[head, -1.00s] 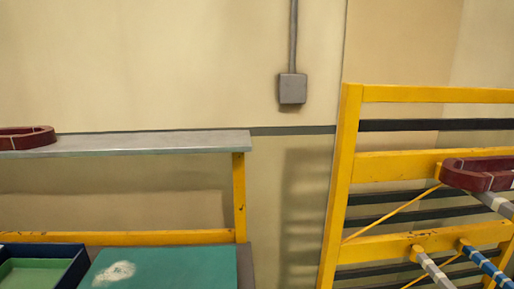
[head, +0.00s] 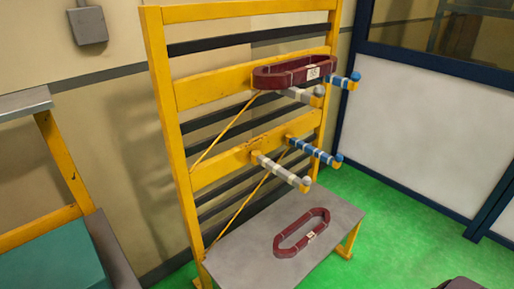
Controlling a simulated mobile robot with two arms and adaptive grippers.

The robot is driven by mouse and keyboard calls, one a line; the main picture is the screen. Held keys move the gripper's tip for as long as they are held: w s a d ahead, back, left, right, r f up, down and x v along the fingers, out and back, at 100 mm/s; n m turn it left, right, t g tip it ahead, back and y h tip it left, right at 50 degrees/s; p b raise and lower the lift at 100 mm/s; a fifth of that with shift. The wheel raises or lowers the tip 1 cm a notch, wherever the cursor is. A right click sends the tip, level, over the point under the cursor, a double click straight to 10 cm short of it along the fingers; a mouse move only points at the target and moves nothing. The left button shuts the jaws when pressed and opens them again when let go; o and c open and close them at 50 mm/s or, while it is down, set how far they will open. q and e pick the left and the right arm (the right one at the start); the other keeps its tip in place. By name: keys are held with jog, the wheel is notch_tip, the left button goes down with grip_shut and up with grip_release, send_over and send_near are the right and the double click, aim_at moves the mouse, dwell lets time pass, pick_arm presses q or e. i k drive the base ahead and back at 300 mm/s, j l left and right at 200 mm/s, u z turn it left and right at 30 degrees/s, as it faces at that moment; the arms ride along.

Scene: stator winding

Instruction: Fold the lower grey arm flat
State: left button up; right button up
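The lower grey arm (head: 282,170) sticks out from the yellow rack (head: 160,110) toward the front right, banded grey and white with a rounded grey tip. It is unfolded and bears nothing. The lower blue arm (head: 315,151) sticks out beside it on the right, also bare. Above, a dark red coil (head: 275,77) rests on the upper grey arm (head: 304,96) and the upper blue arm (head: 343,82). Neither of my grippers is recognisable in the head view.
A second red coil (head: 301,233) lies on the low grey bench top (head: 240,254) below the lower arms. Green floor (head: 400,225) is open to the right. A workbench with a green mat (head: 50,262) stands at the left. A dark shape shows at the bottom right edge.

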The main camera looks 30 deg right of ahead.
aim_at(303, 185)
jog(key=z, duration=1.2)
